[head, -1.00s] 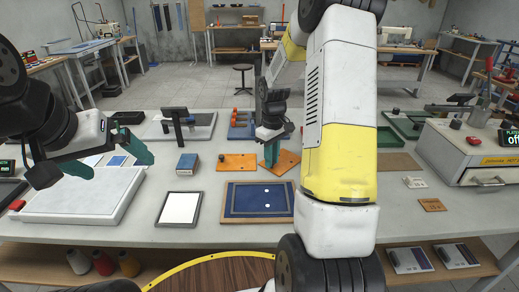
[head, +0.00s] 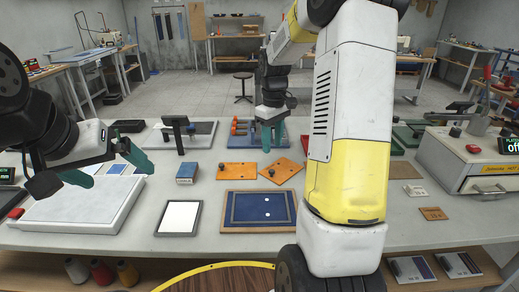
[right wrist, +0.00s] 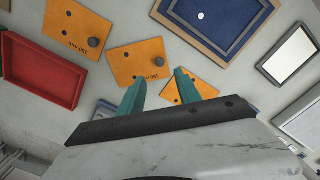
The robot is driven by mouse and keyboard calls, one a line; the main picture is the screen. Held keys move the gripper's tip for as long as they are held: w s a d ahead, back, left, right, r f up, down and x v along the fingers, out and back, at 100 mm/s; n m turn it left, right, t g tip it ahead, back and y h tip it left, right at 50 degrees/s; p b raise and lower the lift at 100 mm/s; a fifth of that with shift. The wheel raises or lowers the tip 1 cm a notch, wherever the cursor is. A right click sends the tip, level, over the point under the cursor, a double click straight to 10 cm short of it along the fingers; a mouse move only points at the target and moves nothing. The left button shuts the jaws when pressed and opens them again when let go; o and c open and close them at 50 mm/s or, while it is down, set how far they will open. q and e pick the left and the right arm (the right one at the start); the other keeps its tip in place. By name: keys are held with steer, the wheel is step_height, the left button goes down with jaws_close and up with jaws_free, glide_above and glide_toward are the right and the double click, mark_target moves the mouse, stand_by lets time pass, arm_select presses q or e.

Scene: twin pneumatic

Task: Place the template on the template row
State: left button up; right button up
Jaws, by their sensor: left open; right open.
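Two orange template plates lie on the table in the head view: a left plate (head: 237,170) and a right plate (head: 284,168) set at an angle, with a dark knob. The right wrist view shows the knobbed middle plate (right wrist: 145,58), part of another (right wrist: 196,82), and a third knobbed plate (right wrist: 72,42), hidden behind my arm in the head view. My right gripper (head: 267,137) is open and empty, above and beyond the plates; its fingers also show in the right wrist view (right wrist: 161,90). My left gripper (head: 108,167) is open and empty over the white slab. I cannot tell which surface is the template row.
A blue board in a wooden frame (head: 230,213) and a white-faced tablet (head: 178,217) lie at the front. A blue box (head: 186,172) stands left of the plates. A red tray (right wrist: 30,70) shows in the right wrist view. My right arm blocks the table's centre right.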

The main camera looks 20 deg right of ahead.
steer(key=s+a+r+m+t, duration=0.25)
steer(key=s+a+r, duration=0.25)
steer(key=s+r, duration=0.55)
steer(key=s+a+r+m+t+y, duration=0.1)
steer(key=s+a+t, duration=0.1)
steer(key=s, duration=0.4)
steer(key=s+a+r+m+t+y, duration=0.1)
steer(key=s+a+m, duration=0.1)
steer(key=s, duration=0.4)
steer(key=shift+s+a+t, duration=0.3)
steer(key=shift+t, duration=0.05)
steer(key=shift+r, duration=0.1)
